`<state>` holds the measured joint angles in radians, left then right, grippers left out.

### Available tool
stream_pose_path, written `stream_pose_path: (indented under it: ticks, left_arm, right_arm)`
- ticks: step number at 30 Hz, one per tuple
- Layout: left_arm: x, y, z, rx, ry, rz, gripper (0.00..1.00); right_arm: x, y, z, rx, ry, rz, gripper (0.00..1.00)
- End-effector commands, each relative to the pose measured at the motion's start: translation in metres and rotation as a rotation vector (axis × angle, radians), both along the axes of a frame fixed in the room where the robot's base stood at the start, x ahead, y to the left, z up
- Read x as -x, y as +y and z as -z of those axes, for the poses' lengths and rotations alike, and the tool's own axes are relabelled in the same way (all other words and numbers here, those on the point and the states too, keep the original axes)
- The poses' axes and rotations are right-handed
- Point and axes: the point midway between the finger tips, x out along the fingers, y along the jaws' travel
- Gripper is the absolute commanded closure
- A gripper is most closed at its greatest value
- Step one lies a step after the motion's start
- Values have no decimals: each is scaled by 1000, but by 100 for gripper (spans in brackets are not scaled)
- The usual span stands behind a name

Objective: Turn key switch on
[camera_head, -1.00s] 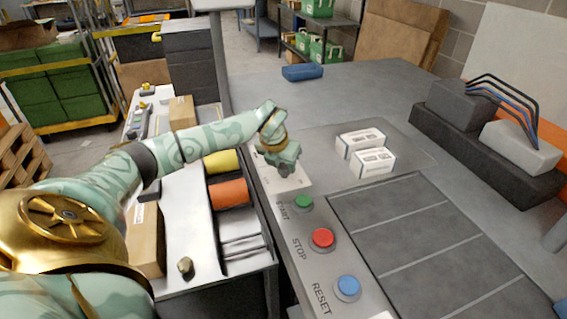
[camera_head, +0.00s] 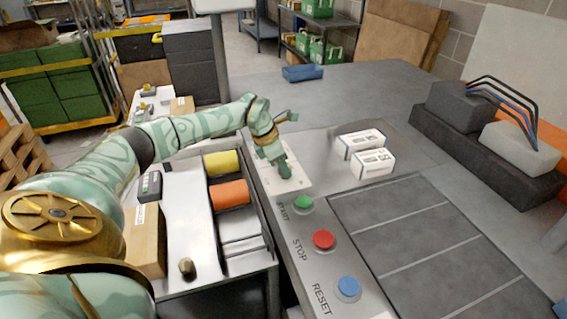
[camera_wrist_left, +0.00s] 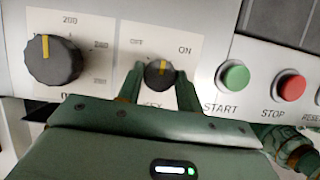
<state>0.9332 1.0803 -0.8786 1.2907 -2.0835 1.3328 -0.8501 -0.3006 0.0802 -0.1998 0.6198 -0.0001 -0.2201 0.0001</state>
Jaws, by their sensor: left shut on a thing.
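The key switch (camera_wrist_left: 159,74) is a small dark round knob with a yellow mark, on a white plate (camera_wrist_left: 133,58) marked OFF and ON. The mark points up, leaning slightly right, between the two words. My left gripper (camera_wrist_left: 158,86) is shut on the knob, one finger on each side, and partly hides the lettering below. In the head view my left gripper (camera_head: 285,174) reaches down to the white plate at the far end of the button panel and hides the knob. My right gripper is not in view.
A larger dial (camera_wrist_left: 53,60) sits left of the switch. Green START (camera_head: 303,204), red STOP (camera_head: 323,240) and blue RESET (camera_head: 347,288) buttons line the panel nearer me. Two white boxes (camera_head: 370,160) stand to the right. Yellow and orange rolls (camera_head: 230,195) lie left.

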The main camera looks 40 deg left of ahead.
Motion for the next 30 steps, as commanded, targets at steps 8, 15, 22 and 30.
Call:
stream_pose_path:
  ticks: [8,15,22,30]
  left_arm:
    - [-2,3,1,-2,-3,258,87]
    - [-3,3,1,-1,-1,467,87]
    - [-4,4,1,-2,-2,620,87]
    - [-4,4,0,-4,-3,719,87]
  right_arm:
    - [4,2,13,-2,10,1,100]
    - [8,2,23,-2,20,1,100]
    - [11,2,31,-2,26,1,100]
    - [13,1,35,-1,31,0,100]
